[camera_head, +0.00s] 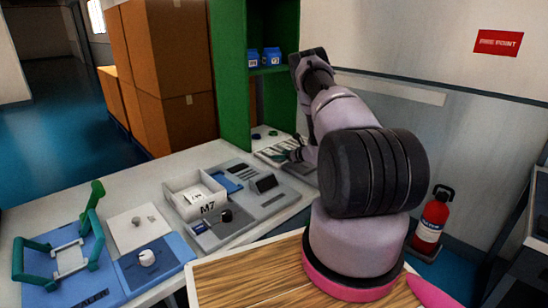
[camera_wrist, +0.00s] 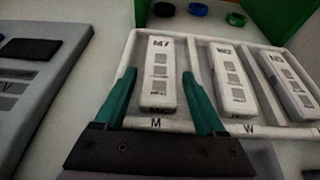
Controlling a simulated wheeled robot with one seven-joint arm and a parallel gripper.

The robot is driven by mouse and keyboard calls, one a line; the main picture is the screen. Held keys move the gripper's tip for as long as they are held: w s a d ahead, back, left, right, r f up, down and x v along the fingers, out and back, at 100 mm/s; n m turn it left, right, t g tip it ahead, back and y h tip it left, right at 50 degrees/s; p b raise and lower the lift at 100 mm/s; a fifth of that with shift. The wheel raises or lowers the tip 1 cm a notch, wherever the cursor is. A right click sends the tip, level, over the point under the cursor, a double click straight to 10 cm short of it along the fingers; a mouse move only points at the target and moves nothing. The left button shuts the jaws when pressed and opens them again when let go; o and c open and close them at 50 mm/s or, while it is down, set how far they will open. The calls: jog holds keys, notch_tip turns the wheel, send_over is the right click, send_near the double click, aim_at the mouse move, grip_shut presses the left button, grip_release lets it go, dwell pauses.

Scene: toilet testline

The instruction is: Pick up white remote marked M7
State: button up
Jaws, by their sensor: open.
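The white remote marked M7 (camera_wrist: 160,60) lies in the left compartment of a white tray (camera_wrist: 150,123) in the wrist view. It has a column of grey squares on its face. My gripper (camera_wrist: 159,76) is open, with one green finger on each side of the remote's near part. I cannot tell whether the fingers touch it. A second white remote (camera_wrist: 231,80) and a third (camera_wrist: 291,75) lie in compartments to the right. In the head view my arm reaches to the tray (camera_head: 268,153) at the bench's far end, and my gripper (camera_head: 296,152) is small there.
A white box labelled M7 (camera_head: 184,208) stands on a grey fixture (camera_head: 262,206) nearer on the bench. A green shelf (camera_head: 232,75) rises behind the tray. Black, blue and green rings (camera_wrist: 198,9) lie beyond it. A blue fixture with green handles (camera_head: 65,265) is at left.

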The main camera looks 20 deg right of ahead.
jog(key=shift+x, duration=1.4)
grip_shut()
jog(key=shift+r, duration=0.2)
